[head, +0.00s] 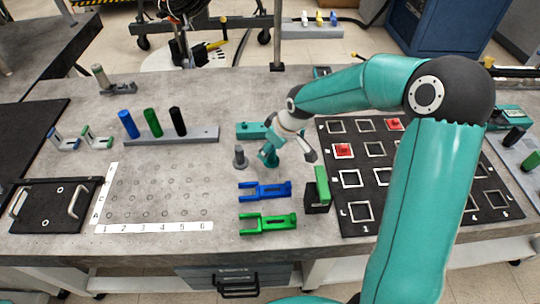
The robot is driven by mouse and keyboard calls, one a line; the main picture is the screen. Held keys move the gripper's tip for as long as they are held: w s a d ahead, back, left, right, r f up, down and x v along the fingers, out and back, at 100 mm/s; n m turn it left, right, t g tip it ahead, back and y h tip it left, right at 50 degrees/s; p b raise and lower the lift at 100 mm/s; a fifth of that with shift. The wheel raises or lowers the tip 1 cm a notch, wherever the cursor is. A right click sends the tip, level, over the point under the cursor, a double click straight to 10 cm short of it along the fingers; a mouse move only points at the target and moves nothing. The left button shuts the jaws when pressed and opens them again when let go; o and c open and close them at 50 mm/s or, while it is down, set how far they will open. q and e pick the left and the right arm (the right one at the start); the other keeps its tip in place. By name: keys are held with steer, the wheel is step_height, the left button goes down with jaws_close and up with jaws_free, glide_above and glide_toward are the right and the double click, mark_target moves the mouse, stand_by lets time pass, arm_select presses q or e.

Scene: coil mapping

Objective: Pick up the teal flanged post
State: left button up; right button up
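The teal flanged post (268,157) stands upright on the grey table near the middle of the head view. Its upper part is partly hidden by my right gripper (289,147). My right arm reaches in from the right, and the gripper points down just right of and above the post. Its fingers are spread apart, one at the post's side and one to the right, with nothing seen between them. Whether a finger touches the post I cannot tell. My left gripper is not in view.
A grey flanged post (239,157) stands just left of it. A teal forked part (252,130) lies behind. A blue fork (265,191) and a green fork (268,223) lie in front. A black grid board (348,217) is at right, beside a black-and-green block (317,195).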

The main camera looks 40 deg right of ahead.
jaws_close()
steer(key=shift+r, duration=0.15)
